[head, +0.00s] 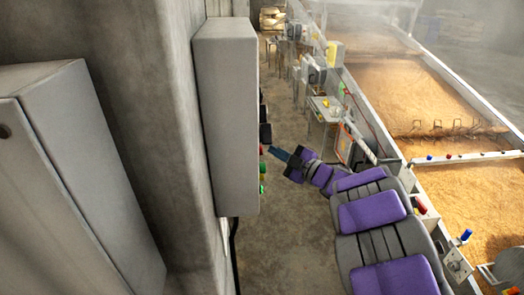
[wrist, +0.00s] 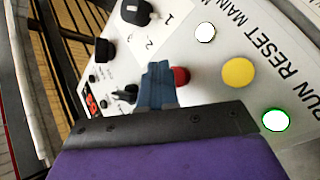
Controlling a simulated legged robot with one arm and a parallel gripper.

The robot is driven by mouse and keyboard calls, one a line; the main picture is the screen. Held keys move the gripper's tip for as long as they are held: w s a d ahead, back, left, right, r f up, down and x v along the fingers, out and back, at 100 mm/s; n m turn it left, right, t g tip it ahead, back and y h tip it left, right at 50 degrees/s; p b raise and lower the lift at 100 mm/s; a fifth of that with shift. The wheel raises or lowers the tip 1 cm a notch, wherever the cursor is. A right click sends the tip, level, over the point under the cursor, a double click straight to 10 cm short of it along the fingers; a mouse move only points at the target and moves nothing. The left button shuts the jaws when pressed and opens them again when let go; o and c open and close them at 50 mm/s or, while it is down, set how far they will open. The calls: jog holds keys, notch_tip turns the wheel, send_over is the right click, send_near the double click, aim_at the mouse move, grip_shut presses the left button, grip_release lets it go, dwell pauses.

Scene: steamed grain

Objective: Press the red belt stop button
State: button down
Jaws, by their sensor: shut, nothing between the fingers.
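A red button (wrist: 181,76) sits on a pale panel in the wrist view, partly hidden by my fingers. My gripper (wrist: 158,68) is shut and empty. Its blue fingertips overlap the button's left side in this view; I cannot tell whether they touch it. In the head view my arm reaches up the aisle, and my gripper (head: 272,150) points left at the button side of a tall grey control box (head: 225,110). The panel face is seen edge-on there.
The panel also holds a yellow button (wrist: 238,72), a white lamp (wrist: 205,32), a lit green button (wrist: 275,120) and black knobs (wrist: 104,50). In the head view, a concrete wall stands left and grain beds (head: 400,95) lie right. The aisle floor (head: 285,235) is clear.

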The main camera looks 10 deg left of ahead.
jog(key=shift+a, duration=0.1)
jog(key=shift+s+a+r, duration=0.1)
jog(key=shift+s+a, duration=0.1)
jog(key=shift+a, duration=0.1)
jog(key=shift+s+a, duration=0.15)
jog(key=shift+a, duration=0.3)
dwell(1.0)
dwell(0.3)
jog(key=shift+w+d, duration=0.25)
jog(key=shift+d, duration=0.6)
jog(key=shift+d, duration=0.1)
jog(key=shift+w+d+p, duration=0.25)
jog(key=shift+d+p, duration=0.05)
jog(key=shift+d, duration=0.5)
jog(key=shift+w+d+p, duration=0.2)
jog(key=shift+d+p, duration=0.15)
jog(key=shift+d, duration=0.4)
jog(key=shift+w+d+p, duration=0.25)
jog(key=shift+d+p, duration=0.05)
jog(key=shift+d, duration=0.5)
